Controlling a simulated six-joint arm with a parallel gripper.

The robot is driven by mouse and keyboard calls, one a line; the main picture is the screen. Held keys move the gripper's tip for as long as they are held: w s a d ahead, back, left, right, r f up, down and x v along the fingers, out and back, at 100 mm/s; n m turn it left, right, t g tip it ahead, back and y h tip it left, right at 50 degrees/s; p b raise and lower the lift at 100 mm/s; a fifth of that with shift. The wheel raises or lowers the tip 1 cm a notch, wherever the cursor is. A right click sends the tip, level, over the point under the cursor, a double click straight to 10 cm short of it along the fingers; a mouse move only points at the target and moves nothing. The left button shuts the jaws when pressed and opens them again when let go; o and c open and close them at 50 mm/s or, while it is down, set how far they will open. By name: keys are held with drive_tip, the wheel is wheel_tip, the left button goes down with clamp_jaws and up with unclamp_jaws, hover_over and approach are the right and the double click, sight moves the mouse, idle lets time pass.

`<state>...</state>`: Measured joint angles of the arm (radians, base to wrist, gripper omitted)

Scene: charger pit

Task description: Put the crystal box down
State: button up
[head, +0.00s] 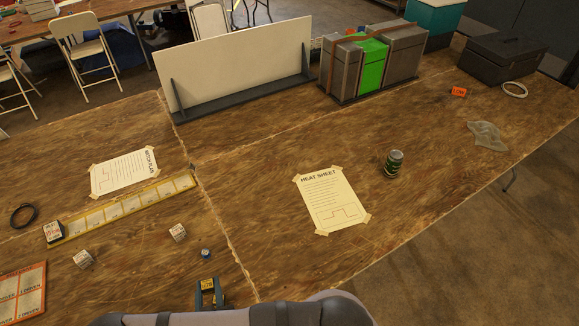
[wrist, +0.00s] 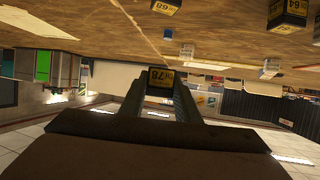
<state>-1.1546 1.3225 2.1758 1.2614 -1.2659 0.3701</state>
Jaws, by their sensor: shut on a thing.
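My gripper (head: 209,290) is at the front of the table in the head view, just above my arm. It is shut on a small dark crystal box, and the box's top with a yellow label shows between the fingers. In the wrist view, which is upside down, the crystal box (wrist: 161,78) sits between the two fingers, with a number like 78 on its label. It appears held clear of the table. The underside of the box is hidden. A yellow strip marked into squares (head: 125,208) lies to the upper left, with a dark box (head: 53,231) at its left end.
Two pale small boxes (head: 83,259) (head: 177,232) and a small blue-grey piece (head: 205,253) stand near my gripper. A heat sheet (head: 332,200) and a green can (head: 394,163) are to the right. A red-edged mat (head: 22,292) lies at left. Bare wood lies between.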

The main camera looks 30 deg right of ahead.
drive_tip(key=w+d+r+m+g+h+b, duration=0.2)
drive_tip(key=w+d+r+m+h, duration=0.15)
drive_tip(key=d, duration=0.55)
drive_tip(key=w+d+r+m+g+h+b, duration=0.2)
drive_tip(key=d+m+h, duration=0.15)
drive_tip(key=d, duration=0.65)
drive_tip(key=w+d+f+m+g+h+b, duration=0.1)
drive_tip(key=d+f+m+b, duration=0.2)
drive_tip(key=d, duration=0.4)
drive_tip(key=w+d+f+g+h+b, duration=0.1)
drive_tip(key=d+f+g+b, duration=0.15)
drive_tip(key=d+b, duration=0.35)
drive_tip(key=w+d+f+n+t+y+b, duration=0.1)
drive_tip(key=w+d+n+t+b, duration=0.1)
drive_tip(key=w+d, duration=0.35)
drive_tip(key=w+d+f+n+t+y+b, duration=0.1)
drive_tip(key=w+d+f+t+b, duration=0.1)
drive_tip(key=w, duration=0.6)
drive_tip(key=w+a+n+t+y+b, duration=0.2)
drive_tip(key=w+a+n+t+y, duration=0.2)
drive_tip(key=w+n+y, duration=0.5)
drive_tip(key=shift+w+a+r+n+y, duration=0.3)
drive_tip(key=shift+w+a+y, duration=0.2)
drive_tip(key=shift+w+a, duration=0.5)
